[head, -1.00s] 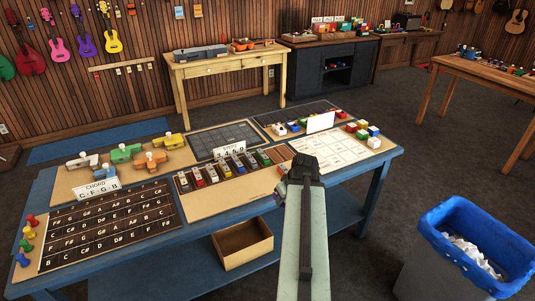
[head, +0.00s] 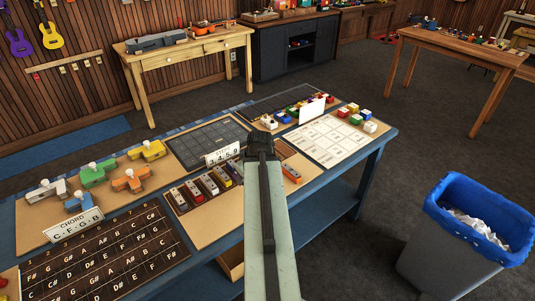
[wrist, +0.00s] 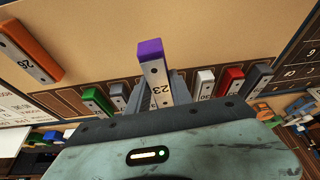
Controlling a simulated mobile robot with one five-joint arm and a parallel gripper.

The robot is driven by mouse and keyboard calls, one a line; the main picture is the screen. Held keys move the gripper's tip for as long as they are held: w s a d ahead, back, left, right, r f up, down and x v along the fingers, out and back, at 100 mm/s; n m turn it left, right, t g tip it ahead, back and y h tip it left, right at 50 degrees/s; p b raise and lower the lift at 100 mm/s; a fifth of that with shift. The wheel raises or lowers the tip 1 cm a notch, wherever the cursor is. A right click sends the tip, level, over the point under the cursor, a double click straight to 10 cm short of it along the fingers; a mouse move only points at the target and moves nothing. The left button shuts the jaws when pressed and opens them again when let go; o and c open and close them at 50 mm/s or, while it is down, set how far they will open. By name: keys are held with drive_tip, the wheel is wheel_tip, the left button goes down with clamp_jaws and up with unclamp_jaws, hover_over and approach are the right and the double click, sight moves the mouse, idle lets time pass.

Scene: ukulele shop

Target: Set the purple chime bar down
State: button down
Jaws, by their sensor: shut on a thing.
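The purple chime bar (wrist: 153,60) has a purple end and a silver face marked 23. In the wrist view my gripper (wrist: 156,92) is shut on it and holds it over the row of bars in the rack. A grey-blue bar (wrist: 117,95) and a green bar (wrist: 95,100) are left of it, a white bar (wrist: 205,82) and a red bar (wrist: 232,79) right of it. In the head view my gripper (head: 262,146) is over the rack (head: 208,228), and my arm hides the purple bar. I cannot tell whether the bar touches the rack.
An orange bar (head: 291,173) lies apart at the right. A number sign (head: 222,154) stands behind the rack. Dark note board (head: 110,254), white grid card (head: 332,140) and colored blocks (head: 356,118) share the blue table. A blue-lined bin (head: 450,245) stands right. The rack's tan front strip is bare.

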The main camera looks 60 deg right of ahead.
drive_tip(key=shift+d, duration=0.35)
drive_tip(key=shift+m, duration=0.6)
drive_tip(key=s+d, duration=0.1)
drive_tip(key=d, duration=0.2)
drive_tip(key=s+d, duration=0.2)
drive_tip(key=d, duration=0.2)
drive_tip(key=s+d, duration=0.1)
drive_tip(key=d, duration=0.3)
drive_tip(key=shift+s+d, duration=0.2)
drive_tip(key=shift+d, duration=0.05)
drive_tip(key=w+d, duration=0.2)
drive_tip(key=d, duration=0.2)
drive_tip(key=w+d+f+b, duration=0.1)
drive_tip(key=w+d, duration=0.2)
drive_tip(key=d, duration=0.2)
drive_tip(key=w+d, duration=0.3)
drive_tip(key=d, duration=0.1)
drive_tip(key=shift+w+d+f, duration=0.1)
drive_tip(key=shift+d+f, duration=0.1)
drive_tip(key=shift+f, duration=0.05)
wheel_tip(320, 180, down, 4)
drive_tip(key=b, duration=0.4)
drive_tip(key=shift+r, duration=0.2)
drive_tip(key=shift+f, duration=0.2)
drive_tip(key=c, duration=1.1)
unclamp_jaws()
drive_tip(key=shift+r, duration=0.1)
drive_tip(key=shift+c, duration=0.2)
drive_tip(key=shift+r, duration=0.1)
